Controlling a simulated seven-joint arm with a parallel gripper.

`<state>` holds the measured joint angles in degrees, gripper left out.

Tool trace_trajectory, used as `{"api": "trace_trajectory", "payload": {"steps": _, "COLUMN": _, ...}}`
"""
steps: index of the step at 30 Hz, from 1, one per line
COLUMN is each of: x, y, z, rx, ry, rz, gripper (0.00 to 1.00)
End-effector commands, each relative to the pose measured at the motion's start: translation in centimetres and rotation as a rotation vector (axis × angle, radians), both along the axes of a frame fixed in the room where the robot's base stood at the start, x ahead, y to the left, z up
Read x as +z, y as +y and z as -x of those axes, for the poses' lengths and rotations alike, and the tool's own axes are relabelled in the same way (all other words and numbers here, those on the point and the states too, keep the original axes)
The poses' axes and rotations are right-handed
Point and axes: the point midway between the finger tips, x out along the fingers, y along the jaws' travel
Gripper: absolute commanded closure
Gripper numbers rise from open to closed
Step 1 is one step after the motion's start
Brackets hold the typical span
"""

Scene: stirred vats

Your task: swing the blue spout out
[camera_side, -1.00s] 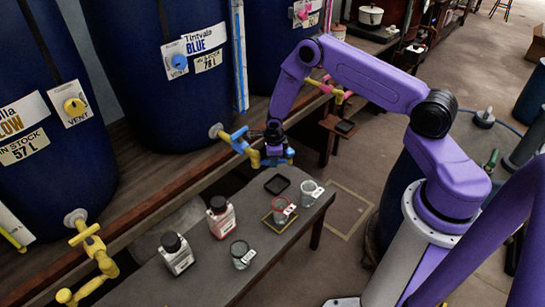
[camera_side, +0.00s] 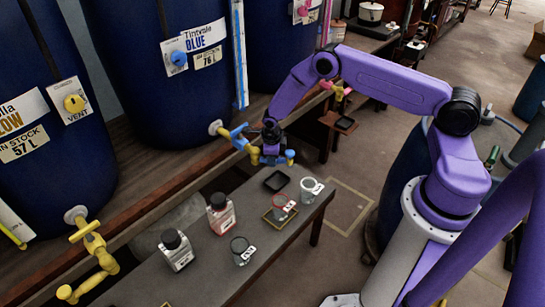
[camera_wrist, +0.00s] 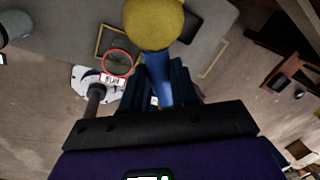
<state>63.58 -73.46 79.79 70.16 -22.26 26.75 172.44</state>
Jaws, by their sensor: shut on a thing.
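The blue spout (camera_side: 240,142) comes off the tap at the foot of the blue vat (camera_side: 170,75) and reaches out over the bench's far edge. Its tap has a blue handle (camera_side: 238,131). My gripper (camera_side: 272,148) is at the spout's outer end, shut on it. In the wrist view a blue stem (camera_wrist: 160,91) of the spout runs between my dark fingers (camera_wrist: 166,88), with a rounded yellow end (camera_wrist: 153,22) beyond. My fingers hide part of the spout in the side view.
The bench (camera_side: 215,262) below holds a dark square tray (camera_side: 275,181), a red-rimmed cup (camera_side: 282,207) on a yellow-edged square, other cups (camera_side: 240,250) and bottles (camera_side: 220,214). The yellow tap (camera_side: 90,245) is at lower left and a pink tap (camera_side: 338,92) lies behind my arm.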

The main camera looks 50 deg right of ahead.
Motion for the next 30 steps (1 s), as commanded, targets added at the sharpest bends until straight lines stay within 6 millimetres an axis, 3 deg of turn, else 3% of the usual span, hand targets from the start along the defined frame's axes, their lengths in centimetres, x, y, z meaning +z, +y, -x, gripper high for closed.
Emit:
{"api": "trace_trajectory", "payload": {"steps": 9, "x": 0.0, "y": 0.0, "z": 0.0, "rx": -0.002, "ry": 0.0, "rz": 0.0, "gripper": 1.0}}
{"api": "trace_trajectory", "payload": {"steps": 10, "x": 0.0, "y": 0.0, "z": 0.0, "rx": -0.002, "ry": 0.0, "rz": 0.0, "gripper": 0.69}}
{"api": "trace_trajectory", "payload": {"steps": 12, "x": 0.0, "y": 0.0, "z": 0.0, "rx": -0.001, "ry": -0.001, "rz": -0.001, "gripper": 0.47}}
{"api": "trace_trajectory", "payload": {"steps": 23, "x": 0.2, "y": 0.0, "z": 0.0, "rx": -0.001, "ry": -0.002, "rz": 0.0, "gripper": 0.47}}
{"api": "trace_trajectory", "payload": {"steps": 30, "x": 2.8, "y": 0.4, "z": 0.2, "rx": 0.001, "ry": -0.001, "rz": -0.001, "gripper": 0.47}}
